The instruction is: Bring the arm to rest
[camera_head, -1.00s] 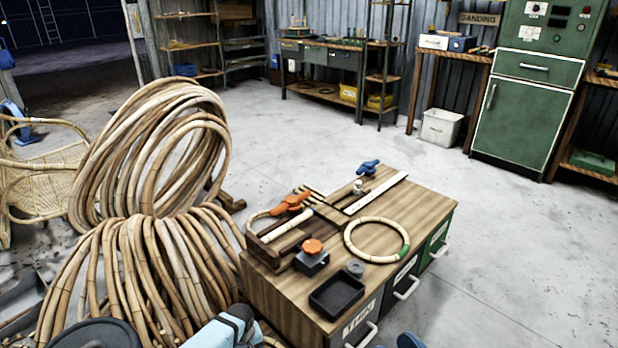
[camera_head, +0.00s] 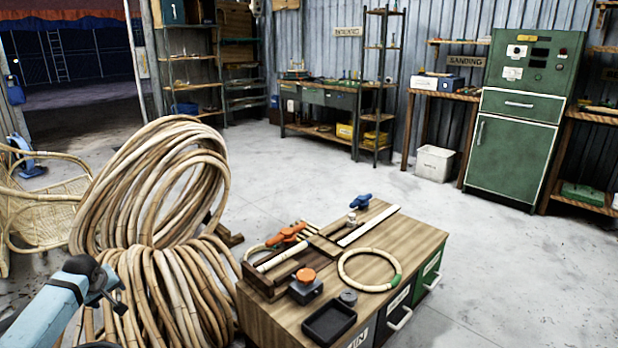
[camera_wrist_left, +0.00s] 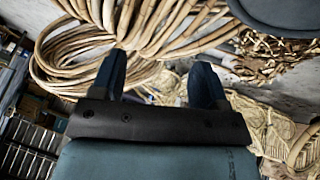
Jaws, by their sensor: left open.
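My left arm (camera_head: 62,295) comes in from the lower left in the head view, raised in front of the rattan coils. In the left wrist view my left gripper (camera_wrist_left: 160,80) has its two dark blue fingers spread apart, with nothing between them. Large rattan coils (camera_head: 165,180) stand and lie to the left of the work cabinet; coils (camera_wrist_left: 75,70) also show beyond the fingers in the wrist view. A closed rattan ring (camera_head: 370,287) with a green patch lies on the wooden cabinet top (camera_head: 412,240), well away from my left arm. My right gripper is not in view.
The cabinet top also holds an orange-handled clamp (camera_head: 287,233), a black tray (camera_head: 329,322) and a blue-handled clamp (camera_head: 360,202). A wicker chair (camera_head: 45,205) stands at the left. Open floor (camera_head: 320,165) lies behind the cabinet.

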